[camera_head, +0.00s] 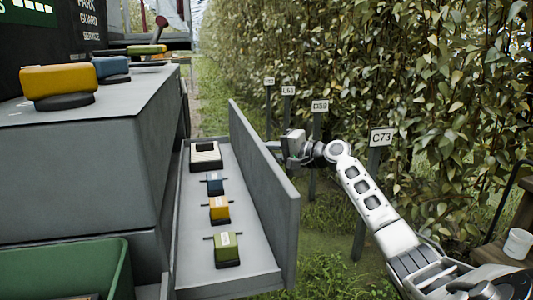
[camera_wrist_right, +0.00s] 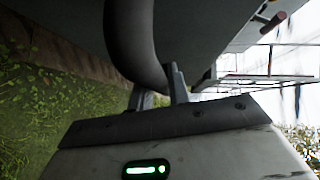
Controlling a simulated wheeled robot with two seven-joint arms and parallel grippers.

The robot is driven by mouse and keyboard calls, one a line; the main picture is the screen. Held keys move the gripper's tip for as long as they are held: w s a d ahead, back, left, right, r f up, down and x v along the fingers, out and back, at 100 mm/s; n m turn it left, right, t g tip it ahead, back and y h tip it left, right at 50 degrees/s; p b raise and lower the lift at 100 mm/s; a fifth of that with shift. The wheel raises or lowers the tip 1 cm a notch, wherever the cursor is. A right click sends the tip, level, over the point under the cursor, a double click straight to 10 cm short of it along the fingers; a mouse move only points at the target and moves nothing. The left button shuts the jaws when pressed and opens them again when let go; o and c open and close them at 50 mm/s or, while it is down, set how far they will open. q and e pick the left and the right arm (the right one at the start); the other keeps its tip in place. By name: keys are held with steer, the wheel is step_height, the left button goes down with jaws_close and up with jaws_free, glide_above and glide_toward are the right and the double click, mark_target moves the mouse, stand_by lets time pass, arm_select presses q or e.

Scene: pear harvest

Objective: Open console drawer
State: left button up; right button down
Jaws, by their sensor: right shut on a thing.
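The grey console (camera_head: 85,150) stands at the left in the head view. Its drawer (camera_head: 255,258) is pulled out to the right, and its inside is visible. My right gripper (camera_head: 274,146) is at the outer face of the drawer front (camera_head: 262,185). In the right wrist view its fingers (camera_wrist_right: 160,88) are shut on a dark curved handle (camera_wrist_right: 130,40). In the head view the handle is hidden behind the drawer front. My left gripper is not in view.
The drawer holds a white-rimmed box (camera_head: 205,157) and blue (camera_head: 214,184), yellow (camera_head: 219,209) and green (camera_head: 227,250) blocks. Yellow (camera_head: 58,82) and blue (camera_head: 111,68) pieces sit on the console top. A green crate (camera_head: 75,268) is front left. Signposts (camera_head: 381,138) and foliage stand right.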

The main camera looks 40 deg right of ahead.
steer(key=c, duration=1.3)
jaws_free()
steer(key=shift+s, duration=0.1)
steer(key=shift+s+d, duration=0.15)
steer(key=shift+s, duration=0.15)
arm_select(q)
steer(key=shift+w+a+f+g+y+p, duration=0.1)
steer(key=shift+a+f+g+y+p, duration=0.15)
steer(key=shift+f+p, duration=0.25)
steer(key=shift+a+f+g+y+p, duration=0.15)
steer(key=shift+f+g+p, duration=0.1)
steer(key=shift+p, duration=0.35)
arm_select(e)
steer(key=v, duration=1.5)
steer(key=shift+s+d, duration=0.1)
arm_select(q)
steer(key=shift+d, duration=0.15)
